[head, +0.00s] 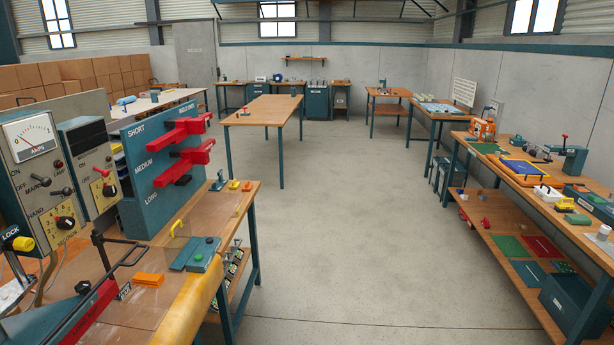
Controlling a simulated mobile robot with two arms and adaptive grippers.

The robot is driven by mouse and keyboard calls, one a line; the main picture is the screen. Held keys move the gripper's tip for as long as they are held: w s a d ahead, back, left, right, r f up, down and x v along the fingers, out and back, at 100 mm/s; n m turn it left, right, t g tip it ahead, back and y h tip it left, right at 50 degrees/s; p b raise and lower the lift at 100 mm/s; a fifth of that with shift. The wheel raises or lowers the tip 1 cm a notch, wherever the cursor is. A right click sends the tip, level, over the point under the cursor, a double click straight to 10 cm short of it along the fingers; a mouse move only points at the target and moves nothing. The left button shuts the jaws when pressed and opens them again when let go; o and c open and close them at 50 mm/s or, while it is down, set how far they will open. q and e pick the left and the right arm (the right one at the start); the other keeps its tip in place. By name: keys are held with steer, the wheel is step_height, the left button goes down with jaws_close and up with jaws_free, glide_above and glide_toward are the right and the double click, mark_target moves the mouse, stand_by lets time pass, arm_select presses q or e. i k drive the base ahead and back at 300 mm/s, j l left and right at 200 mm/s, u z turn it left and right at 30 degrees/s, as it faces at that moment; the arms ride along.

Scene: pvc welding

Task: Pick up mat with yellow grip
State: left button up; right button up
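Neither of my grippers is in view. A blue mat or panel (526,170) with yellow along its edge lies on the right workbench. I cannot tell whether that handle is fixed to the plate. Both are too small to tell which one is the mat with the yellow grip. Green mats (509,246) lie on the lower shelf of the right bench.
The left workbench (225,200) carries a control box with a meter (28,140) and a teal panel with red clamps (150,170). The right workbench (590,200) is crowded with small tools. A wooden table (265,108) stands further back. The concrete floor (350,220) between is clear.

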mark_target(210, 216)
steer(key=i+l+z, duration=0.1)
steer(key=i, duration=0.75)
steer(key=i+l, duration=0.1)
steer(key=i, duration=0.7)
steer(key=l+z, duration=0.05)
